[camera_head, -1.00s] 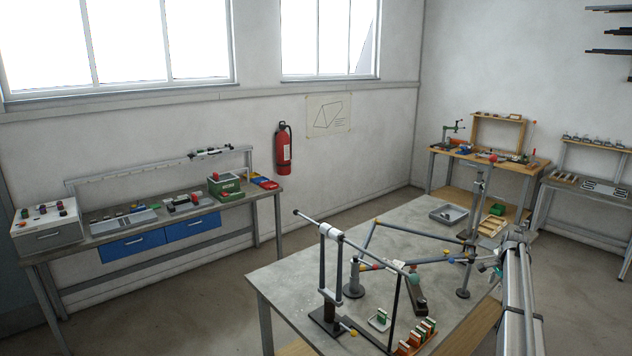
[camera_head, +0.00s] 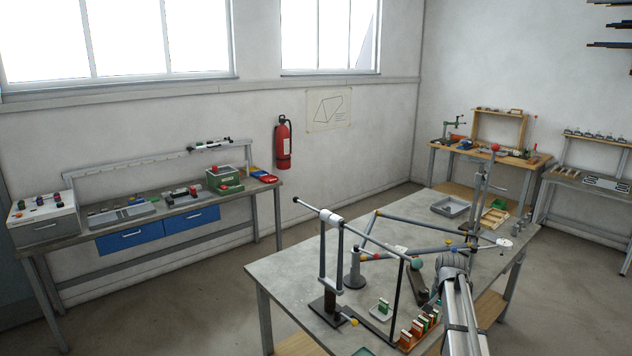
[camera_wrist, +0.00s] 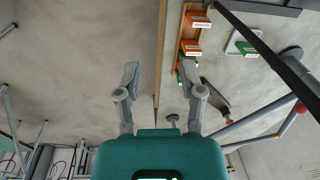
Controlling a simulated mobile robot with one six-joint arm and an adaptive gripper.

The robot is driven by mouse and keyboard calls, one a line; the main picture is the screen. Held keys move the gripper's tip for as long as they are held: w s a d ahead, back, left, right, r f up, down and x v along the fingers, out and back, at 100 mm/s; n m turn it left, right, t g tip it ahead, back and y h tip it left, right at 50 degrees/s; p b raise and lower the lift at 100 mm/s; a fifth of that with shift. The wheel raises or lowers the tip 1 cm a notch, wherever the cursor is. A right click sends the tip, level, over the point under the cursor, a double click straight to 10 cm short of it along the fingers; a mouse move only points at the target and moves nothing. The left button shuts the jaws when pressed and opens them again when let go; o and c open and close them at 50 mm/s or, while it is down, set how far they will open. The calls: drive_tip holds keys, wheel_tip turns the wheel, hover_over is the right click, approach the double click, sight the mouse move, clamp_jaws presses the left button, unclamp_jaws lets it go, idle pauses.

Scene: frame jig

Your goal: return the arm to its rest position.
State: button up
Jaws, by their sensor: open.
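My gripper (camera_wrist: 159,88) is open in the wrist view, its two grey fingers spread with nothing between them. It points past the table edge, with bare floor to its left and the tabletop to its right. In the head view my silver arm (camera_head: 460,310) reaches in from the lower right over the table (camera_head: 285,275). My arm hides most of the gripper there; I cannot see the fingers.
The tubular frame (camera_head: 410,224) stands in its jig on the table, close beside my arm. An orange rack (camera_head: 407,340) of small labelled blocks and a small tray (camera_head: 376,314) with a green block stand near the front. A grey tray (camera_head: 450,207) lies farther back.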

drive_tip(key=s+a+f+n+b, duration=0.3)
drive_tip(key=s+a+n, duration=0.1)
drive_tip(key=s+a, duration=0.6)
drive_tip(key=s+a+f+n+g+b, duration=0.1)
drive_tip(key=s+a+f+n+b, duration=0.1)
drive_tip(key=s+a, duration=0.7)
drive_tip(key=s+f+n, duration=0.1)
drive_tip(key=s+n, duration=0.1)
drive_tip(key=s, duration=0.2)
drive_tip(key=shift+a+f+n+b, duration=0.35)
drive_tip(key=shift+n+b, duration=0.05)
idle(0.6)
